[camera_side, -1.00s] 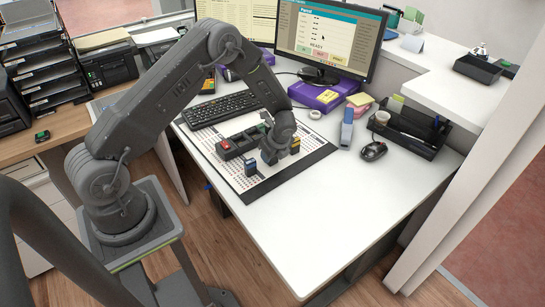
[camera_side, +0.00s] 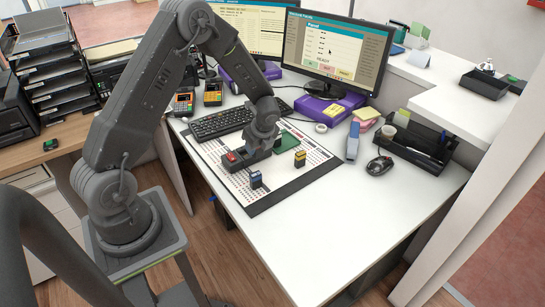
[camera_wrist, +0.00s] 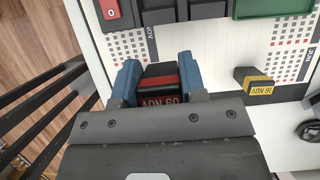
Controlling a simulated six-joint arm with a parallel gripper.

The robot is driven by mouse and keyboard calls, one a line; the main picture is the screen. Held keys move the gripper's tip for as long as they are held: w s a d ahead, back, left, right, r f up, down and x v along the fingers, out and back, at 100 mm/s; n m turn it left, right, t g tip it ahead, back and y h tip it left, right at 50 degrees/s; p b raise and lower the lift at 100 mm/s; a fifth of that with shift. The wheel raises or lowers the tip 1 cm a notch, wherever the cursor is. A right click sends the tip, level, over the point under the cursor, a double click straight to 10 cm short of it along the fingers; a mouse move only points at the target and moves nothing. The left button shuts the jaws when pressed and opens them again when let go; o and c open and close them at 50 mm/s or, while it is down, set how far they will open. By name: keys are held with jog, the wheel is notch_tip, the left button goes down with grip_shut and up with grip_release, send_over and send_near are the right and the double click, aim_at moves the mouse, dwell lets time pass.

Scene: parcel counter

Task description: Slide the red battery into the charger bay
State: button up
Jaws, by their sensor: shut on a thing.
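My gripper (camera_wrist: 160,82) is shut on the red battery (camera_wrist: 160,85), a black block with a red band and a date label, between blue fingertips in the wrist view. The charger (camera_wrist: 185,12) is a long dark unit with a red switch (camera_wrist: 110,9), beyond the held battery. In the side view, the charger (camera_side: 236,165) lies on the printed mat with my gripper (camera_side: 259,148) over or close beside its right part.
A green tray (camera_side: 287,139) lies right of my gripper. The keyboard (camera_side: 221,122) is behind, the mouse (camera_side: 379,165) right. The front desk is clear.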

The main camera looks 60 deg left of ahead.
jog(key=s+a+r, duration=0.3)
jog(key=a, duration=0.1)
send_over(243, 149)
jog(key=d, duration=0.1)
notch_tip(243, 149, down, 2)
jog(key=shift+d+f, duration=0.1)
jog(key=shift+f, duration=1.8)
jog(key=shift+f, duration=1.1)
jog(key=o, duration=1.1)
jog(key=shift+c, duration=0.2)
jog(key=v, duration=1.3)
jog(key=shift+r, duration=0.35)
jog(key=shift+d, duration=0.1)
